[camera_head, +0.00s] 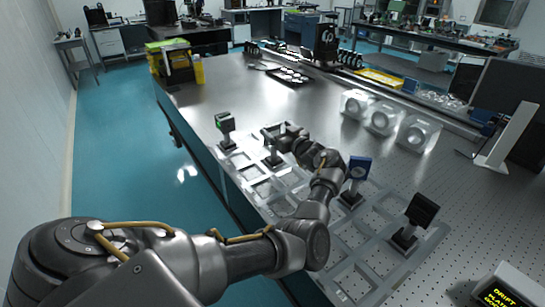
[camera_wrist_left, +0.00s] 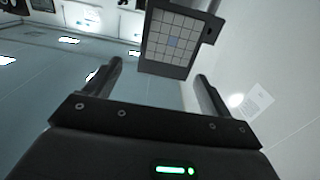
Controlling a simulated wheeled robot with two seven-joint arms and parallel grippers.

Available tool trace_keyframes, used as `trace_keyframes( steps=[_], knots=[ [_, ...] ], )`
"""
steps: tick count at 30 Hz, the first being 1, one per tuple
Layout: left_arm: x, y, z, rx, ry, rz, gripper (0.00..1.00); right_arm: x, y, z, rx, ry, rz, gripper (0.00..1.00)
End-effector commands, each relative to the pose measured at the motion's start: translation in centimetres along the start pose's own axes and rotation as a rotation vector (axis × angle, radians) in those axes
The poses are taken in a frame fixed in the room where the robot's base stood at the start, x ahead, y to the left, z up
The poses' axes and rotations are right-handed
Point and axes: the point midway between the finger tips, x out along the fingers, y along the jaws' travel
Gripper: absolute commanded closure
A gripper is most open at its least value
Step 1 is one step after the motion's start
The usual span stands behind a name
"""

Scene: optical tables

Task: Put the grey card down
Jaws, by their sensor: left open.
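A card with a pale grid and a dark frame (camera_wrist_left: 172,42) shows in the left wrist view, just ahead of and between my fingertips; I take it for the grey card. My left gripper (camera_wrist_left: 158,72) is open, with a finger on each side and a gap to the frame. In the head view the left gripper (camera_head: 276,134) is beside a small dark stand (camera_head: 273,158) on the frame tray, and it hides most of the card there. My right gripper is not in view.
The pale frame tray (camera_head: 345,268) has several square openings. Clear blocks with rings (camera_head: 382,116) are farther back. The table's middle (camera_head: 240,88) is clear.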

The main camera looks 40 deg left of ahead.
Motion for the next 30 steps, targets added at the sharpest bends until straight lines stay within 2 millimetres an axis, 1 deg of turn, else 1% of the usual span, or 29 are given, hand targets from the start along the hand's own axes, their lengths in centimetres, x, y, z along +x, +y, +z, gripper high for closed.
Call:
trace_keyframes(
  steps=[1, 3, 6, 9, 14, 21, 30],
  knots=[
    [0.8, -0.2, 0.5, 0.001, 0.001, -0.002, 0.16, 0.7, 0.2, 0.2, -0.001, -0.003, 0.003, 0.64],
    [1.9, -0.4, 0.7, 0.0, 0.001, 0.0, 0.16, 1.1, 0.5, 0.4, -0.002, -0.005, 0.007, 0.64],
    [3.2, -0.6, 0.5, -0.001, 0.001, -0.002, 0.16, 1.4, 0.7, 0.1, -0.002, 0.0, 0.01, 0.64],
    [3.6, -0.7, 0.4, 0.0, 0.0, 0.0, 0.16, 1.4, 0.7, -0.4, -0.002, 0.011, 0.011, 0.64],
    [3.3, -0.3, 0.3, 0.0, 0.0, 0.006, 0.16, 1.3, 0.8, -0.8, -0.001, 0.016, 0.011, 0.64],
    [3.2, -0.2, 0.3, 0.0, 0.0, 0.007, 0.48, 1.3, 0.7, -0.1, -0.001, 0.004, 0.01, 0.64],
    [3.4, -0.4, 0.3, 0.0, 0.0, 0.004, 0.87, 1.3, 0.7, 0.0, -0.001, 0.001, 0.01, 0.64]
  ],
)
